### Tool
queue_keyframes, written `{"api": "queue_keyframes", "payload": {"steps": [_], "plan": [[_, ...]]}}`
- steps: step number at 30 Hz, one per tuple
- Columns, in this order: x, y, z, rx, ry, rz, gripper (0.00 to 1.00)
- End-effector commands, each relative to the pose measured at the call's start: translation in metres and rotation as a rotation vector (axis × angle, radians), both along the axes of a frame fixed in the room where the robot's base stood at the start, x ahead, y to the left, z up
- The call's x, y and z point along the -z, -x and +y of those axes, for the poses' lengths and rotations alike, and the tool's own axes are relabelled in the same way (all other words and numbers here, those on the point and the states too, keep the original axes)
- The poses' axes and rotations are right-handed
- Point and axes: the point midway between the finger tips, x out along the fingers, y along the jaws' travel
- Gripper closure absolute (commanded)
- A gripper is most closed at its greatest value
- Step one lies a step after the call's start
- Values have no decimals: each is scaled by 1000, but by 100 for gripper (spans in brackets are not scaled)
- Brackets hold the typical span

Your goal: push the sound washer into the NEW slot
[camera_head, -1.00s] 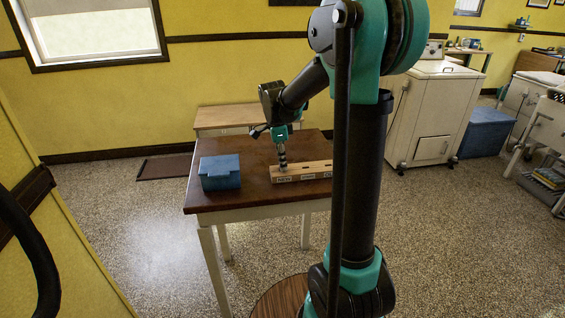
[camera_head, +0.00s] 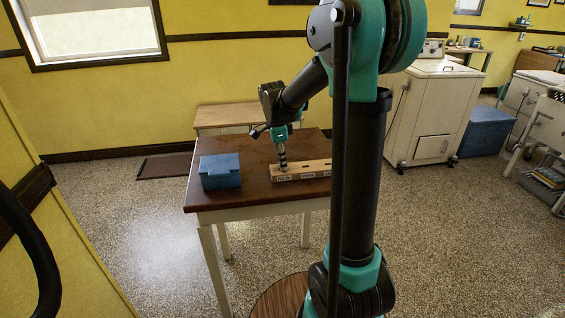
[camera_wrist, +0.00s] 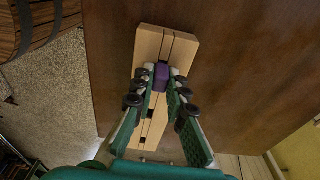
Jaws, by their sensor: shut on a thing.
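A pale wooden block (camera_head: 308,173) lies on the brown table, with a NEW label (camera_head: 284,179) on the left of its front face and more labels to the right. In the wrist view the block (camera_wrist: 148,45) has a long groove and dark openings along its top. My gripper (camera_head: 283,166) points down at the block's left part, above the NEW label. In the wrist view my gripper (camera_wrist: 160,74) is shut on a small purple piece (camera_wrist: 161,79) at the groove. The fingers hide its lower edge, so I cannot tell how deep it sits or whether it is the sound washer.
A blue box (camera_head: 220,172) stands left of the block on the brown table (camera_head: 255,194). A lower wooden bench (camera_head: 225,117) stands behind, by the yellow wall. A white washing machine (camera_head: 433,115) and a blue chest (camera_head: 484,133) stand at the right.

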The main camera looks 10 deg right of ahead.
Motion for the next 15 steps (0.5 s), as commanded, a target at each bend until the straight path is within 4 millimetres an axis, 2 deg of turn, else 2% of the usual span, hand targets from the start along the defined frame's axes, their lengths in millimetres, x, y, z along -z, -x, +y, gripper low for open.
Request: {"api": "queue_keyframes", "payload": {"steps": [13,14,15], "plan": [[3,2,0,0,-1,2,100],[3,2,0,0,-1,2,83],[3,2,0,0,-1,2,78]]}}
